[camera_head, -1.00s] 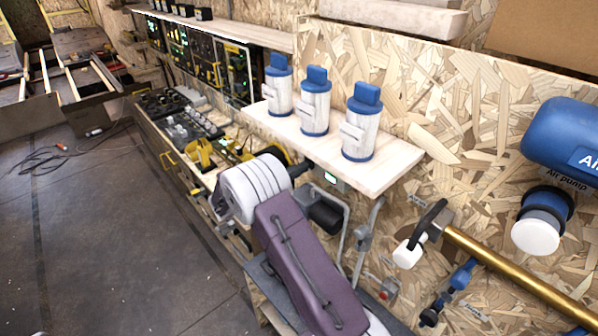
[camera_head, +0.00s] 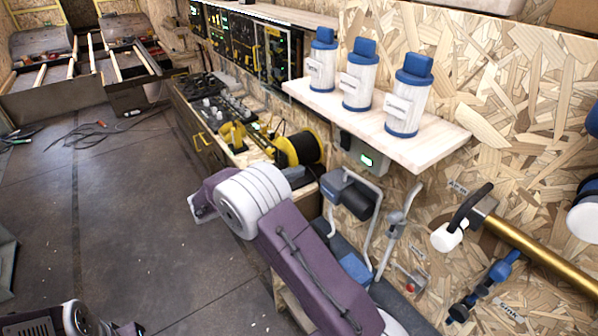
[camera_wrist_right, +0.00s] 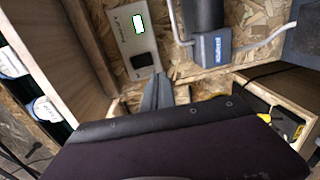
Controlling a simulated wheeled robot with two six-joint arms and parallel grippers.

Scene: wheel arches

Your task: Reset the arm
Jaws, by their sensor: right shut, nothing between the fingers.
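My right arm (camera_head: 305,262) reaches in from the bottom of the head view. It rises to a white joint and bends there, with a purple link running down to the left. In the right wrist view my right gripper (camera_wrist_right: 157,92) shows as narrow grey fingers beyond the dark purple link. The fingers are shut and empty, apart from the wall panel.
A wooden shelf (camera_head: 425,150) holds three white canisters with blue lids (camera_head: 409,97). Below it are a control box with a green display (camera_head: 367,158), a dark cylinder on a metal frame and a brass pipe (camera_head: 540,255). A yellow-black reel (camera_head: 300,148) sits on the bench. The floor at left is mostly clear.

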